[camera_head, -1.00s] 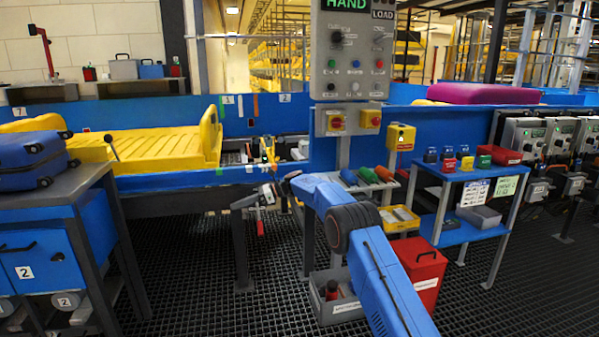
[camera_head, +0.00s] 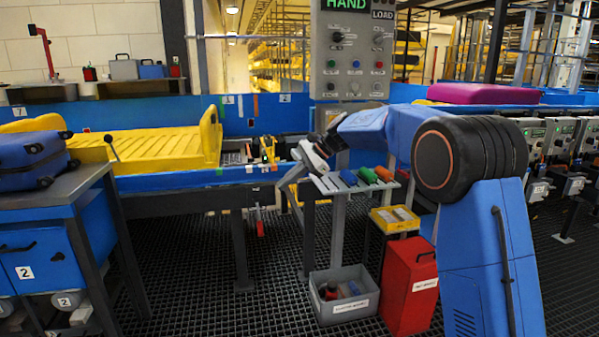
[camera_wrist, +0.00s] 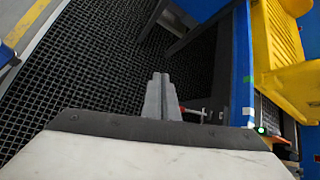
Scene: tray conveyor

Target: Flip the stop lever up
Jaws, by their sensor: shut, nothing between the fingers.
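The stop lever (camera_head: 260,225) appears to be the red-handled lever hanging down below the front edge of the conveyor, left of centre in the head view. In the wrist view its red part (camera_wrist: 192,111) shows just right of my fingers, partly hidden by them. My gripper (camera_wrist: 160,78) is shut and empty, with its fingers together and pointing over the dark floor grating. In the head view my gripper is small, up and to the right of the lever, apart from it.
A yellow tray (camera_head: 150,150) lies on the blue conveyor (camera_head: 190,181). A control panel (camera_head: 352,50) stands behind my arm. A grey bin (camera_head: 345,300) and a red box (camera_head: 408,290) stand on the floor. A desk with a blue suitcase (camera_head: 32,160) is at left.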

